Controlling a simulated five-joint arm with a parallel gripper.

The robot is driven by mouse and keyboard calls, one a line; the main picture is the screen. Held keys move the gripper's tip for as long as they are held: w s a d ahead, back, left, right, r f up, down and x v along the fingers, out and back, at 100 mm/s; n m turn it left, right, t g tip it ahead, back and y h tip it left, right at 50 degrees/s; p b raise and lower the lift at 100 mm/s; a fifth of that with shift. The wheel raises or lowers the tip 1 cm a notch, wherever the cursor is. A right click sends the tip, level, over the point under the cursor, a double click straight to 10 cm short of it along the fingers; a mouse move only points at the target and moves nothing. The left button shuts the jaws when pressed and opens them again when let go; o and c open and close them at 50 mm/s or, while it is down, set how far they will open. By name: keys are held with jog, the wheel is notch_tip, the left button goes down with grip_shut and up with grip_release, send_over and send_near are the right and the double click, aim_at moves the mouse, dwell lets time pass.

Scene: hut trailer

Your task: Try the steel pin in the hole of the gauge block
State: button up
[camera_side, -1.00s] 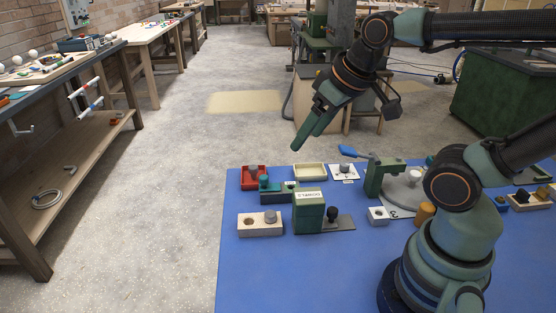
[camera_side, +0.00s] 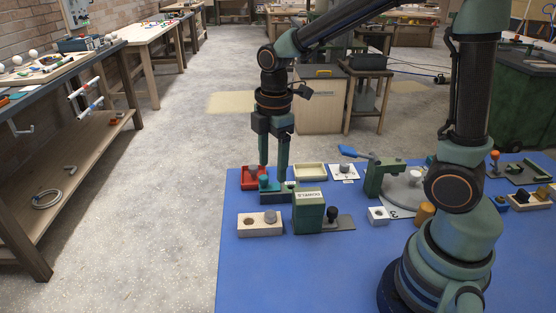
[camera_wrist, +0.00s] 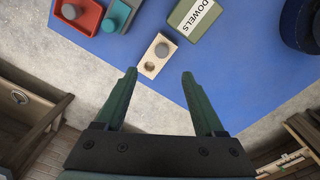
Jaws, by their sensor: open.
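A pale wooden block (camera_side: 250,231) lies at the near left of the blue table, with an open dark hole in its left part. A grey steel-looking pin (camera_side: 270,216) stands upright at its right. In the wrist view the block (camera_wrist: 148,71) and grey pin (camera_wrist: 161,49) lie just beyond my fingertips. A small pale block (camera_side: 378,221) with a dark round top stands further right; I cannot tell which one is the gauge block. My gripper (camera_side: 272,174) points down, open and empty, and appears behind the wooden block. It shows in the wrist view (camera_wrist: 159,74).
The green DOWELS box (camera_side: 309,217) stands right of the wooden block. A green clamp (camera_side: 378,180) with a blue handle is further right. The mat's front is clear.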

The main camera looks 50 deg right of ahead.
aim_at(270, 213)
jog(key=shift+n, duration=0.6)
jog(key=f, duration=1.3)
jog(key=shift+w+a+f, duration=0.15)
jog(key=shift+a, duration=0.15)
grip_shut()
